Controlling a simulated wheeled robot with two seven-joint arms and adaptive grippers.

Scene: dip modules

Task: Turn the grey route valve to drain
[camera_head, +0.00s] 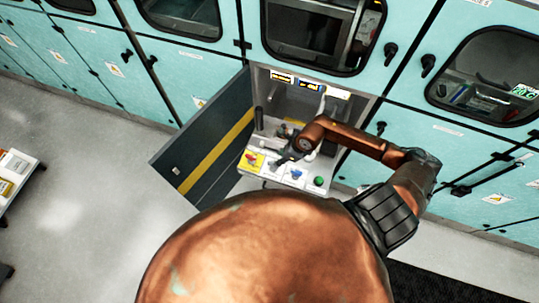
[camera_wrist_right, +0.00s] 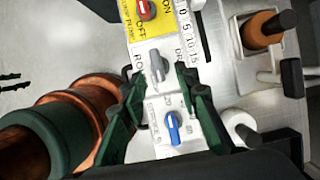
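The grey route valve (camera_wrist_right: 157,67) is a small knob on a white label plate, below the red switch in the right wrist view. Its handle lies nearly upright in the picture; the label is partly cut off by my fingers. My right gripper (camera_wrist_right: 160,74) has its two dark green fingers apart, one on each side of the grey knob. I cannot tell whether they touch it. In the head view my right gripper (camera_head: 285,157) is over the control panel and hides the grey knob. My left gripper is not in view.
A red switch on a yellow plate (camera_wrist_right: 145,12) and a blue knob (camera_wrist_right: 172,128) flank the grey knob. A green button (camera_head: 319,181) is at the panel's right. The cabinet's dark door (camera_head: 205,135) stands open at left. An orange-brown cylinder (camera_wrist_right: 262,30) stands right of the panel.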

